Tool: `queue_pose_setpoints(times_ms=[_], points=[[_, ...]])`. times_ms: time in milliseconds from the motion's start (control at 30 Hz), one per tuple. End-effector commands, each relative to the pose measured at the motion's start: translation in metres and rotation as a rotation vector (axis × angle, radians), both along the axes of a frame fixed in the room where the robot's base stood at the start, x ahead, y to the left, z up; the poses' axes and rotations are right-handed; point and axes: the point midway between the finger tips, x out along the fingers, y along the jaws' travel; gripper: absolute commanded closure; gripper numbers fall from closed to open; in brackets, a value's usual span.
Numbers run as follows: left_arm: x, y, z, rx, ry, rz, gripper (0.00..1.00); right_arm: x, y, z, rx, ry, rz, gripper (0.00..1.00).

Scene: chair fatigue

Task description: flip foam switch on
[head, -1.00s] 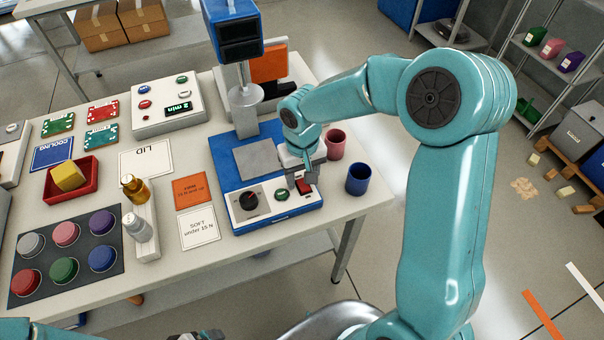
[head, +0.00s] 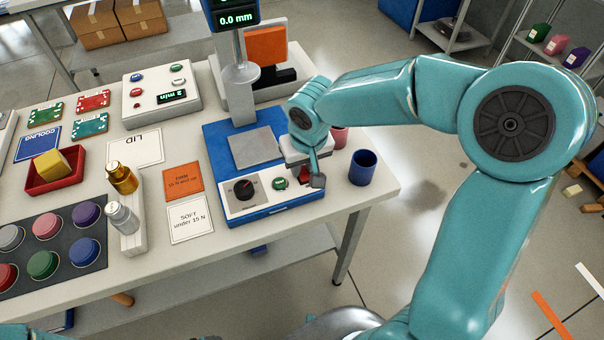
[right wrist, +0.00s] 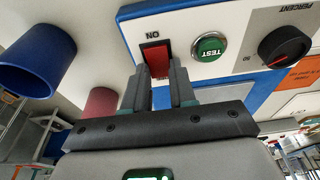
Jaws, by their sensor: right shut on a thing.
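The foam tester (head: 262,215) is a blue and white machine on the table, with a dial (head: 244,190), a green TEST button (head: 279,183) and a lit display (head: 237,17) reading 0.0 mm. Its red switch (right wrist: 156,58), beside an ON label, sits between the fingers of my right gripper (right wrist: 160,76) in the right wrist view. My right gripper (head: 314,178) is shut on this switch at the panel's right end and largely hides it in the head view. My left gripper is not in view.
A blue cup (head: 362,168) stands just right of the tester, with a pink cup (head: 339,136) behind my right gripper. Cards (head: 188,218), gold and silver bottles and a tray of coloured discs (head: 75,275) lie to the left. The table's front edge is close.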

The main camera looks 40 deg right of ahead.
Motion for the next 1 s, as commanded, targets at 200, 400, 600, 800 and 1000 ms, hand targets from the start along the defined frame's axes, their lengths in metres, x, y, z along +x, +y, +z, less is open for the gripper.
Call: queue_pose_setpoints(times_ms=[200,400,600,800,1000], points=[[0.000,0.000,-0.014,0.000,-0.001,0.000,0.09,-0.002,0.000,0.001,-0.010,-0.043,0.000,1.00],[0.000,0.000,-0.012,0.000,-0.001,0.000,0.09,-0.002,0.000,0.002,-0.010,-0.042,0.000,1.00],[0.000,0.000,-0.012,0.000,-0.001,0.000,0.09,-0.002,0.000,0.002,-0.009,-0.042,0.000,0.49],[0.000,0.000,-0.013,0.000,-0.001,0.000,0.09,-0.002,0.001,0.001,-0.009,-0.041,0.000,0.49],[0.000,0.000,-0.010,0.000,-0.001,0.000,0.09,-0.005,0.002,0.019,-0.008,-0.045,-0.001,0.49]])
